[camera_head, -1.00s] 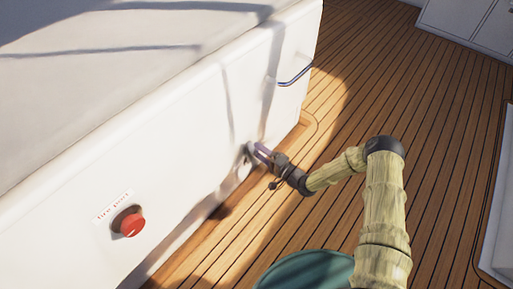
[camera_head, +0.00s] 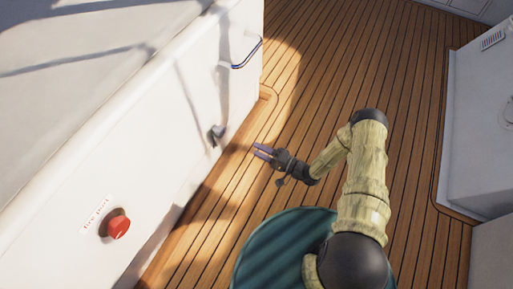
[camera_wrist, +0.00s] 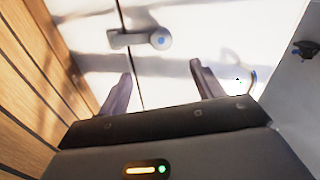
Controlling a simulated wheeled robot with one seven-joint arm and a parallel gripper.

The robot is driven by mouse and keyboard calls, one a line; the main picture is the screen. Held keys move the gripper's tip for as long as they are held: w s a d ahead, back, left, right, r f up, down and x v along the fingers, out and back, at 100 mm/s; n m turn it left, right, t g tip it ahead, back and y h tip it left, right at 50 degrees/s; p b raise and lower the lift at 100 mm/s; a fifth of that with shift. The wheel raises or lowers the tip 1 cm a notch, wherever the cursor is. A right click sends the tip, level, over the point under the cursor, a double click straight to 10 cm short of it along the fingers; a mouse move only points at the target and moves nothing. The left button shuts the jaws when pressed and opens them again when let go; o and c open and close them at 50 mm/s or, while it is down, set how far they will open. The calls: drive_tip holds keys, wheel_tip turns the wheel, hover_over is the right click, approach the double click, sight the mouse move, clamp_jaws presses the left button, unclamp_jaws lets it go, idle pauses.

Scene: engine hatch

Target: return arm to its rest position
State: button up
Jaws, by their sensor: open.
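My gripper (camera_head: 264,152) is open and empty in the head view, held out over the wooden deck to the right of the white engine hatch wall. A small dark latch handle (camera_head: 217,133) sits on that white wall (camera_head: 170,150), and a gap separates it from my fingertips. In the wrist view my two fingers (camera_wrist: 164,90) are spread apart with nothing between them. The latch handle (camera_wrist: 140,39) shows beyond them, lying sideways in that picture beside a thin seam in the panel.
A curved rail handle (camera_head: 247,54) is fixed farther along the wall. A red fire port knob (camera_head: 119,227) sticks out nearer. Teak deck (camera_head: 330,70) lies open beyond my arm. A white cabinet (camera_head: 475,130) stands at the right.

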idle(0.4)
drive_tip(key=w+d+r+n+h+p, duration=0.2)
drive_tip(key=w+d+r+h+p, duration=0.25)
drive_tip(key=r, duration=0.45)
drive_tip(key=w+d+r+n+h+p, duration=0.2)
drive_tip(key=w+d+r+h, duration=0.2)
drive_tip(key=d+r+h, duration=0.4)
wheel_tip(320, 180, up, 9)
drive_tip(key=s+d+g+h+p, duration=0.1)
drive_tip(key=s+d+h+p, duration=0.1)
drive_tip(key=s+d+r+m+g+h+p, duration=0.1)
drive_tip(key=s+d+r+g+p, duration=0.1)
drive_tip(key=s+r, duration=0.75)
drive_tip(key=s+d+r+g+h+p, duration=0.1)
drive_tip(key=s+r+g+h+p, duration=0.15)
drive_tip(key=s+r, duration=0.75)
wheel_tip(320, 180, up, 37)
drive_tip(key=p, duration=3.8)
drive_tip(key=shift+s+d+t+y, duration=0.15)
drive_tip(key=shift+s+t+y, duration=0.15)
drive_tip(key=shift+t, duration=0.05)
